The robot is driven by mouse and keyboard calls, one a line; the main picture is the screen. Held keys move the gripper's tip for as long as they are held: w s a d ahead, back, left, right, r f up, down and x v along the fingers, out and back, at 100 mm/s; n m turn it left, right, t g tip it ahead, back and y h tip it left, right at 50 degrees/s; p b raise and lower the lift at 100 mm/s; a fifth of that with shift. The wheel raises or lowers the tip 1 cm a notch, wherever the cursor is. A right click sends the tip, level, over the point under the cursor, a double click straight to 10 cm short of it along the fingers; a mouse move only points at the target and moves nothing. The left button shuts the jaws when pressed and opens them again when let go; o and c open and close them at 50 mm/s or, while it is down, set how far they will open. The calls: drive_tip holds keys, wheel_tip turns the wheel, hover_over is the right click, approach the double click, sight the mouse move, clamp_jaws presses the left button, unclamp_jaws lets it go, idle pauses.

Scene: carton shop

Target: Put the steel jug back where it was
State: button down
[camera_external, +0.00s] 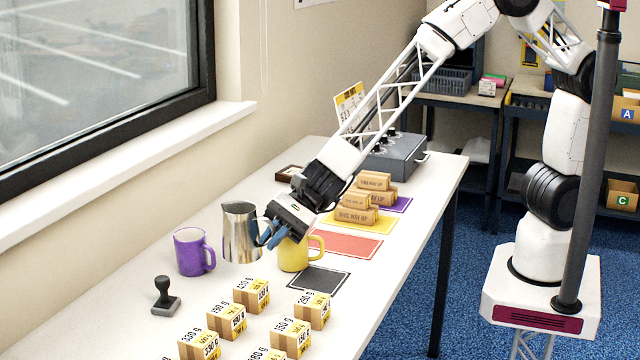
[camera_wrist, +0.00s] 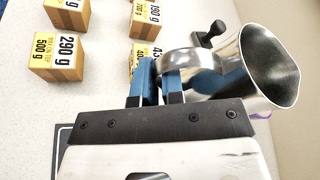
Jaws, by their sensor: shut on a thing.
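The steel jug (camera_external: 240,234) is a shiny metal pitcher standing roughly upright between the purple mug and the yellow mug. In the wrist view the jug (camera_wrist: 225,72) is at the right, its wide mouth facing right. My gripper (camera_external: 270,236) has its blue fingers shut on the jug's handle; the handle also shows between the fingers (camera_wrist: 160,88) in the wrist view. I cannot tell whether the jug's base touches the table.
A purple mug (camera_external: 189,252) is left of the jug, and a yellow mug (camera_external: 295,257) is close by on the right. A stamp (camera_external: 164,298) and several weight-marked boxes (camera_external: 252,295) stand in front. Dark (camera_external: 318,280) and red (camera_external: 345,243) mats look empty; wooden blocks (camera_external: 356,215) sit behind.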

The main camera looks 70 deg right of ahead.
drive_tip(key=w+d+r+m+t, duration=0.1)
drive_tip(key=w+d, duration=0.3)
drive_tip(key=d, duration=0.5)
drive_tip(key=w+d+r+m+t+h, duration=0.1)
drive_tip(key=w+d, duration=0.3)
drive_tip(key=d, duration=0.5)
drive_tip(key=w+d+m+t, duration=0.1)
drive_tip(key=w+d, duration=0.3)
drive_tip(key=d, duration=0.5)
drive_tip(key=shift+w+d+r+m+t+h, duration=0.15)
drive_tip(key=shift+d+r+m+t+h, duration=0.2)
drive_tip(key=shift+t, duration=0.45)
drive_tip(key=shift+f, duration=3.05)
drive_tip(key=shift+f, duration=1.85)
drive_tip(key=shift+f, duration=0.2)
drive_tip(key=c, duration=1.2)
unclamp_jaws()
drive_tip(key=shift+c, duration=0.2)
